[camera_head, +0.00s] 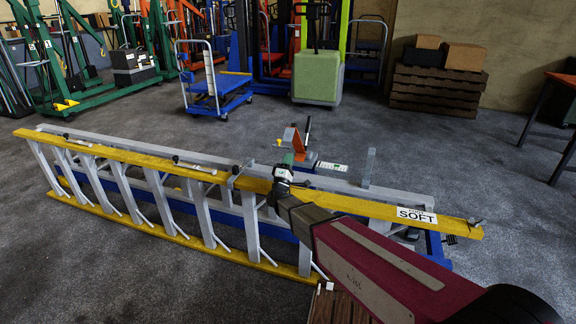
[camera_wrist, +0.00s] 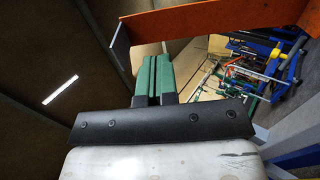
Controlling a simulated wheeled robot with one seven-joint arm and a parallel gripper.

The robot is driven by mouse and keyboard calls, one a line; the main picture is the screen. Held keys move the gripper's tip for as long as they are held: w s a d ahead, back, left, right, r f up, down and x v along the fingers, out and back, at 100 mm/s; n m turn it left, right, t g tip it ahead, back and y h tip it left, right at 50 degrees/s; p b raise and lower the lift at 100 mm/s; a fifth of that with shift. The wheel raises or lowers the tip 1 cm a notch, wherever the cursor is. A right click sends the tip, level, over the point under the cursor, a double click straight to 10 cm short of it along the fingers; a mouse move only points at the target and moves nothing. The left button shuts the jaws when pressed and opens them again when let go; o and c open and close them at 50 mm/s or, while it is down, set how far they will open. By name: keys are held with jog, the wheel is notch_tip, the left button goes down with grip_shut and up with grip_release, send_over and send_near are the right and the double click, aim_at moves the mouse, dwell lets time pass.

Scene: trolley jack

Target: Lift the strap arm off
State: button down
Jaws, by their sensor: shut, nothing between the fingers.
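My gripper (camera_head: 284,171) is over the middle of a long ladder-like frame in the head view. Its green fingers lie together, empty, in the wrist view (camera_wrist: 153,85). An orange-red upright piece (camera_head: 297,141) with a dark lever stands just behind my gripper in the head view. A long orange bar (camera_wrist: 215,28) crosses the top of the wrist view, beyond the fingertips and apart from them. I cannot tell which part is the strap arm, or whether these two orange parts are the same. My arm hides part of the frame's right end.
The frame's yellow top rail (camera_head: 125,153) runs across the floor, with a "SOFT" label (camera_head: 416,216) on its right. A blue cart (camera_head: 219,91), a green block (camera_head: 317,77) and stacked wooden pallets (camera_head: 436,88) stand behind. Open floor lies between.

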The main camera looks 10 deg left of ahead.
aim_at(295, 135)
jog(key=x, duration=0.9)
jog(key=shift+a, duration=0.1)
jog(key=shift+w+r+g, duration=0.25)
jog(key=shift+w+g, duration=0.05)
jog(key=shift+w, duration=0.15)
jog(key=w+r+g, duration=0.1)
jog(key=w, duration=0.4)
jog(key=w+r+g, duration=0.1)
jog(key=w, duration=0.1)
jog(key=shift+w+d+r+g+y, duration=0.25)
jog(key=shift+d+r+g+y, duration=0.05)
jog(key=shift+r, duration=0.05)
jog(key=shift+w+r, duration=0.15)
jog(key=shift+w, duration=1)
jog(key=shift+d, duration=0.15)
